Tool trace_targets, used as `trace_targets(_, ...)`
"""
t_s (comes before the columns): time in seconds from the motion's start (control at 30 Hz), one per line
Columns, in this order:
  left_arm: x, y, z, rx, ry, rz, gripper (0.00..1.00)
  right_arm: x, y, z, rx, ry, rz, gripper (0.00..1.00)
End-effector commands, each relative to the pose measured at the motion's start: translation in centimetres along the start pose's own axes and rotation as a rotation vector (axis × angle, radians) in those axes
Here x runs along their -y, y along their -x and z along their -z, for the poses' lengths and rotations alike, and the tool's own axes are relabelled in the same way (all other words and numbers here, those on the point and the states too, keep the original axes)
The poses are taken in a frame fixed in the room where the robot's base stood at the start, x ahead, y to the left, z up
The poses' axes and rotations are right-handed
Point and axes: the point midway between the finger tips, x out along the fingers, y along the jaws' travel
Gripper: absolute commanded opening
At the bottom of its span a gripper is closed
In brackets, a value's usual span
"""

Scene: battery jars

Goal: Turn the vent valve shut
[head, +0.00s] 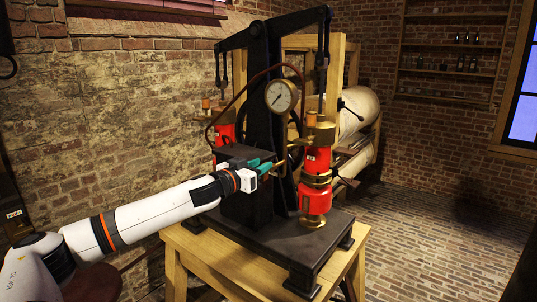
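The machine is a black iron stand with two red cylinders and a round gauge. A small brass fitting (282,164) sticks out left of the front red cylinder (317,160); it may be the vent valve, but it is too small to be sure. My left gripper (266,166), with teal fingertips, reaches in from the left in front of the black column. Its tips point at the brass fitting and are very close to it; I cannot tell whether they touch or are closed on it. My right gripper is not in view.
The gauge (281,96) and a thin dark red hose (238,97) are above my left gripper. The black base (290,245) stands on a wooden table (210,262). A pale tank (358,112) is behind. The brick floor at right is clear.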

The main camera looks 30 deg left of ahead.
Motion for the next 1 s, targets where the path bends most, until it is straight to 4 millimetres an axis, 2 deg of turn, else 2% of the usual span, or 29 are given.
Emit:
trace_targets(0.03, 0.1, -1.1, -0.5, 0.002, 0.002, 0.001, 0.32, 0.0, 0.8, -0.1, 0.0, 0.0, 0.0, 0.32)
trace_targets(0.1, 0.1, -2.2, -0.3, 0.001, 0.0, 0.001, 0.32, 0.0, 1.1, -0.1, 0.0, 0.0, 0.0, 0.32)
trace_targets(0.3, 0.1, -4.0, -0.1, 0.0, -0.001, 0.001, 0.32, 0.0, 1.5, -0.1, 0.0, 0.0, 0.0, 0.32)
trace_targets(0.67, 0.0, -4.4, 0.1, -0.001, -0.002, 0.0, 0.32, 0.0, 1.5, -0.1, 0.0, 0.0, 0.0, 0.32)
trace_targets(0.87, 0.0, -4.4, 0.1, -0.001, -0.002, 0.0, 0.0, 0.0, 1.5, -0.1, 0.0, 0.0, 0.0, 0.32)
trace_targets(1.0, 0.0, -4.4, 0.1, -0.001, -0.003, 0.0, 0.0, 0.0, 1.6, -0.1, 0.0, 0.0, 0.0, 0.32)
